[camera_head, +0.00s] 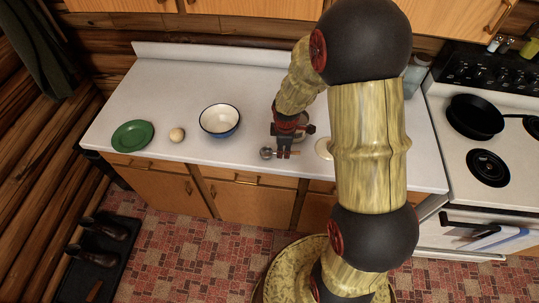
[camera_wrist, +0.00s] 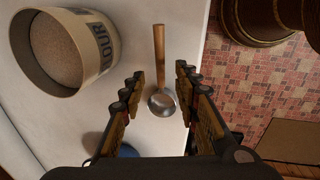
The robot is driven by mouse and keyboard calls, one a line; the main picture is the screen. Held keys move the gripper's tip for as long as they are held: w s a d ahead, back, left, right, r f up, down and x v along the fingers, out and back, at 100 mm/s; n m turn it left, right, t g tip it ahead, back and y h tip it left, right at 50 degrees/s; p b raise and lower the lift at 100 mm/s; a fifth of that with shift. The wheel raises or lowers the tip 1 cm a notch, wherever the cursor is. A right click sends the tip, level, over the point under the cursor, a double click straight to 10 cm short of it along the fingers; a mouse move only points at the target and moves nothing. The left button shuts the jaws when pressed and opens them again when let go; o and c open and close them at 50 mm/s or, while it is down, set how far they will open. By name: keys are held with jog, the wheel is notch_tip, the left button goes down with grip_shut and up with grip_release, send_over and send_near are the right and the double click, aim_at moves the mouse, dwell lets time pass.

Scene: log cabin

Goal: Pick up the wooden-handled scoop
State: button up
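The wooden-handled scoop lies on the white counter near its front edge. In the wrist view its wooden handle (camera_wrist: 159,50) points to the top and its round metal bowl (camera_wrist: 161,101) is nearer to me. In the head view the metal bowl (camera_head: 267,153) shows left of my gripper (camera_head: 284,150), with part of the handle to the right. My gripper, also in the wrist view (camera_wrist: 160,76), is open, its fingers on either side of the scoop with gaps to it. Nothing is held. I cannot tell the exact height of the fingertips above the counter.
A flour tub (camera_wrist: 97,40) stands left of the scoop in the wrist view. A pale disc (camera_head: 324,148) lies to the right, before the stove (camera_head: 510,160).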

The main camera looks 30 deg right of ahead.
jog(key=f, duration=0.3)
jog(key=shift+w+d+f, duration=0.1)
jog(key=shift+w+f, duration=0.1)
jog(key=shift+w, duration=0.1)
jog(key=c, duration=0.3)
grip_shut()
